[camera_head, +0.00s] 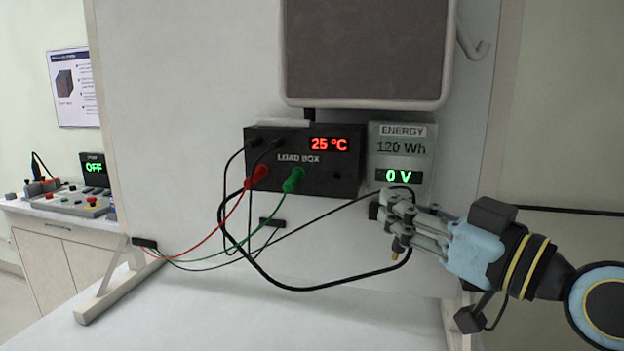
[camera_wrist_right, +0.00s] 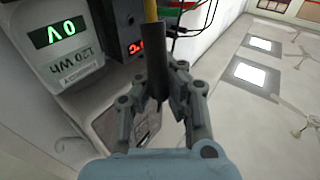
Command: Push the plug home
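A black plug (camera_wrist_right: 152,62) with a brass-yellow pin (camera_wrist_right: 150,12) is between the fingers of my right gripper (camera_wrist_right: 155,88), which look closed around it. In the head view my right gripper (camera_head: 396,222) is just below the energy meter (camera_head: 401,160), which reads 0 V and 120 Wh. A small brass tip (camera_head: 395,257) shows under the fingers there; most of the plug is hidden by them. The meter's lower part beside the fingers is partly hidden, so I cannot see a socket clearly. My left gripper is not in view.
The black load box (camera_head: 292,175) reads 25 °C and has a red plug (camera_head: 257,175) and a green plug (camera_head: 294,180) in its front. A black cable (camera_head: 300,289) loops below it towards my right gripper. A grey panel (camera_head: 365,50) hangs above. The white bench (camera_head: 240,320) is clear.

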